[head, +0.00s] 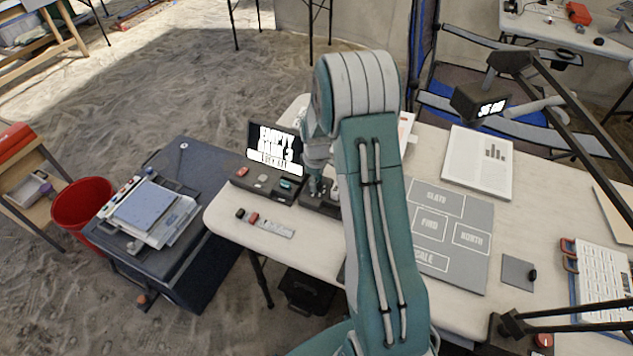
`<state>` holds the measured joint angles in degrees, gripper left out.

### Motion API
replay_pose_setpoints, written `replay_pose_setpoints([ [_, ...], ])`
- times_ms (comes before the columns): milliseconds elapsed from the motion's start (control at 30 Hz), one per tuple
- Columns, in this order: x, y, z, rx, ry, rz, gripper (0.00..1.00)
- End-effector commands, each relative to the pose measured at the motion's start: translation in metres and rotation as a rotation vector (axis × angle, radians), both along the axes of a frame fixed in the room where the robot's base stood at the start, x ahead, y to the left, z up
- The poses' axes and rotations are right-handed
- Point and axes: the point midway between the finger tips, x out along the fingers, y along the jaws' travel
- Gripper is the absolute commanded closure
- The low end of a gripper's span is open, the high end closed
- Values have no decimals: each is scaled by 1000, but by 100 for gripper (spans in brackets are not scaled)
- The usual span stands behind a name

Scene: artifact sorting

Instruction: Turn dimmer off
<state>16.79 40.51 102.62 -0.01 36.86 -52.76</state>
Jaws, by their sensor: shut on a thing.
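My gripper (317,184) points down at the table's left part, partly hidden by my own arm. Its fingers are closed on a small knob on top of a dark box (313,203), which looks like the dimmer. The knob is mostly hidden by the fingers, so its turn position cannot be told. The right side of the box is hidden behind my arm.
Left of the gripper, a dark button box (253,189) stands before a lit screen (270,150). A grey sorting mat (478,225) lies right of my arm. A lamp (482,103) hangs over the back right.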

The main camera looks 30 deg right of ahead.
Motion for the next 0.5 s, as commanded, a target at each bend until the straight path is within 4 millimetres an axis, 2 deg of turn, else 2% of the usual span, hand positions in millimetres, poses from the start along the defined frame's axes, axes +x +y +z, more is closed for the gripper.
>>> replay_pose_setpoints([
  [500, 3, 0, 1, -2, -8, 51, 100],
])
